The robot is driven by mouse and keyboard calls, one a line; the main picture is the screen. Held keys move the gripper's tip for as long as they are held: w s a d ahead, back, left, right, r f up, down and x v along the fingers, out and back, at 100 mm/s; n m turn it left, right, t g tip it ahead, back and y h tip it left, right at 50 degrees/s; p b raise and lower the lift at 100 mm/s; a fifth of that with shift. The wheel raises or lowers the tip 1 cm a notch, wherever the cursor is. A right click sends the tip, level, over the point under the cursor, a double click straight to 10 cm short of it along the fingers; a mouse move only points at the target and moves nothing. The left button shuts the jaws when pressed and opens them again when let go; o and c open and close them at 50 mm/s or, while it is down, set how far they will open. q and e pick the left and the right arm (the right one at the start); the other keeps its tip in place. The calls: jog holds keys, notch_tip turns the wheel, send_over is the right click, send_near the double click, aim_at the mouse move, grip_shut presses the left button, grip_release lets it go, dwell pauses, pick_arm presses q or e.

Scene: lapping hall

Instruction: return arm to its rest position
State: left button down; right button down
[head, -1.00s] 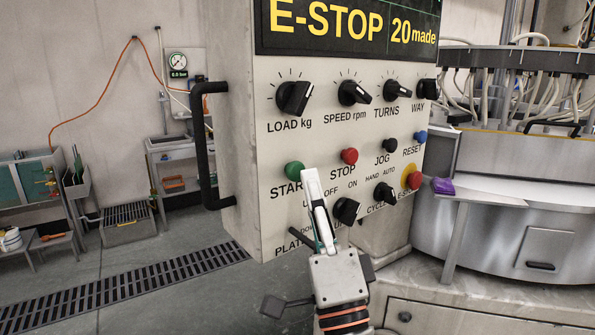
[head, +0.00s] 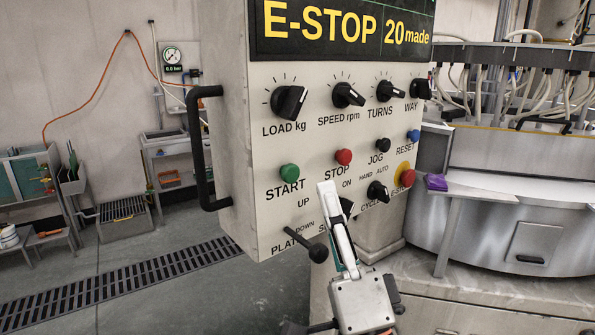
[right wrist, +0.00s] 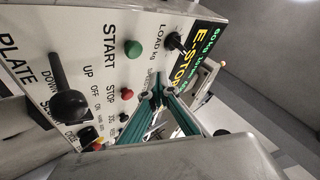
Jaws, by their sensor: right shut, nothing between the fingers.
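My right gripper (head: 328,190) stands in front of the lower part of the control panel (head: 235,130) in the head view, fingers pointing up. It is shut and empty. It covers part of the lower row of switches. In the right wrist view its closed fingertips (right wrist: 158,92) show in front of the panel, apart from the green START button (right wrist: 133,48). The display above the knobs reads E-STOP (head: 335,28). My left gripper is not in view.
The PLATE lever (head: 316,252) sticks out at the panel's lower edge, close to my right gripper. A black handle (head: 199,150) is on the panel's left side. A steel machine (head: 485,235) with a purple item (head: 436,182) stands at right.

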jog(key=s+a+f+n+g+y, duration=0.3)
jog(key=f+n+g+y, duration=0.5)
jog(key=n, duration=0.8)
jog(key=d+f+n+g+h, duration=0.2)
jog(key=d+f+h, duration=0.2)
jog(key=f, duration=0.7)
jog(key=d+f+n+g+h, duration=0.2)
jog(key=d+f+h, duration=0.2)
jog(key=f, duration=0.6)
jog(key=s+d+f+g+h, duration=0.25)
jog(key=d+f+h, duration=0.35)
jog(key=d+f, duration=0.55)
jog(key=s+d+f+m+g+h, duration=0.15)
jog(key=s+d+h, duration=0.3)
jog(key=d, duration=0.45)
jog(key=s+d+f+g+h, duration=0.25)
jog(key=s+d, duration=0.25)
jog(key=d, duration=0.4)
jog(key=w+a+f+m+t+y, duration=0.2)
jog(key=a+f+t+y, duration=0.2)
jog(key=a+f, duration=1)
jog(key=shift+a+f+m+y, duration=0.15)
jog(key=shift+a+m+y, duration=0.2)
jog(key=shift+a+y, duration=1.15)
